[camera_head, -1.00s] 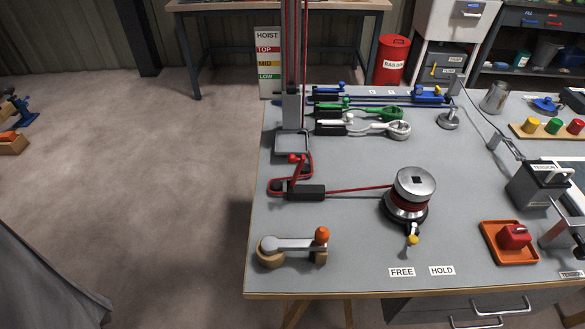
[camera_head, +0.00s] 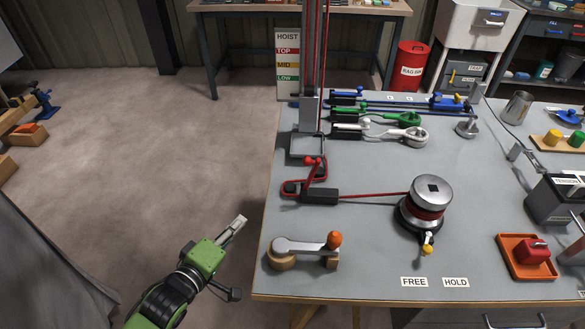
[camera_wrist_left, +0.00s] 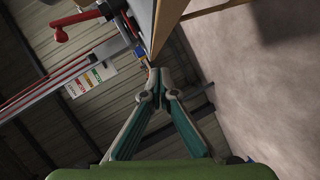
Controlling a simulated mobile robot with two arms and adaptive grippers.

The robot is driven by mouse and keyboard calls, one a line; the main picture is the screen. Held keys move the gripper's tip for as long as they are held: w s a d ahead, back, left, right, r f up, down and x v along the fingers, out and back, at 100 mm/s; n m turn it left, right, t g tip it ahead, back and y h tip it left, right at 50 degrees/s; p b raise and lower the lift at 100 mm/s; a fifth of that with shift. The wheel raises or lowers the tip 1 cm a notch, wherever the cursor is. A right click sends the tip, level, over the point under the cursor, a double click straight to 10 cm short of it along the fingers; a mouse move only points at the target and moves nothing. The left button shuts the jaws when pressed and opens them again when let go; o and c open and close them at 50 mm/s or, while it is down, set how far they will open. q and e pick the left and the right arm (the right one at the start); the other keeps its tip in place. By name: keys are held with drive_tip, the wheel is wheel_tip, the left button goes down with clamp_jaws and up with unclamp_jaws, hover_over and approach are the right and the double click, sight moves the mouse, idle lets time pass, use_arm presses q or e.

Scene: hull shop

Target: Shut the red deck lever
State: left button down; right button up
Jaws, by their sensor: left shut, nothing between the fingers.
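The red deck lever (camera_head: 312,162) has a round red knob and stands raised above a black body (camera_head: 319,196) on the grey bench. A red line runs through there to the winch drum. My left gripper (camera_head: 240,220) is in the lower left of the head view, off the bench's left edge, left of and nearer than the lever, and apart from it. Its fingers are shut and empty. In the left wrist view the fingertips (camera_wrist_left: 161,92) meet, and a red lever (camera_wrist_left: 76,22) shows at the upper left. My right gripper is not in view.
The bench edge (camera_head: 262,240) lies between my left gripper and the lever. An orange-knobbed handle (camera_head: 308,246) sits at the bench's front left. The winch (camera_head: 427,201) stands right of the lever, and the hoist mast (camera_head: 309,105) behind it. The floor at left is open.

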use_arm(q)
drive_tip(key=s+d+r+n+t+h, duration=0.1)
drive_tip(key=d+r, duration=0.1)
drive_tip(key=r, duration=0.5)
drive_tip(key=s+d+r+n+t+h, duration=0.1)
drive_tip(key=d+r+h, duration=0.15)
drive_tip(key=r, duration=0.35)
drive_tip(key=s+d+p+x, duration=0.1)
drive_tip(key=d+p+x, duration=0.1)
drive_tip(key=x, duration=1)
drive_tip(key=shift+w+d+f+y, duration=0.2)
drive_tip(key=shift+d+f+y, duration=0.1)
drive_tip(key=shift+d+y, duration=0.15)
